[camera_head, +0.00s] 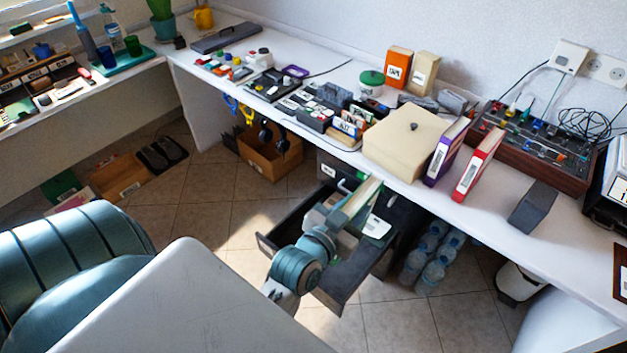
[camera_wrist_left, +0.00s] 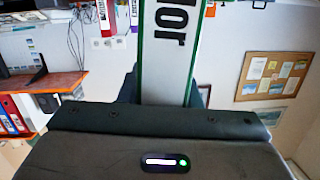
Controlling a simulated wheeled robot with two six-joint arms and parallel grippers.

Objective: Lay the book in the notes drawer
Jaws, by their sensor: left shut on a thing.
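The book (camera_wrist_left: 165,45), with a white spine, green edges and large dark letters, stands out from my left gripper in the left wrist view. In the head view my left gripper (camera_head: 348,208) is shut on it, and the book (camera_head: 357,197) shows as a narrow pale and green strip. Both are above an open dark drawer (camera_head: 343,288) under the desk. The arm hides part of the drawer's inside. A pale flat thing with a green mark (camera_head: 377,227) shows beside the gripper; I cannot tell whether it lies in the drawer. My right gripper is not in view.
The white desk (camera_head: 480,215) runs above the drawer, with a beige box (camera_head: 408,150), a purple binder (camera_head: 445,152) and a red binder (camera_head: 477,163) near its edge. Water bottles (camera_head: 433,262) stand on the floor right of the drawer. A cardboard box (camera_head: 270,160) stands behind it.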

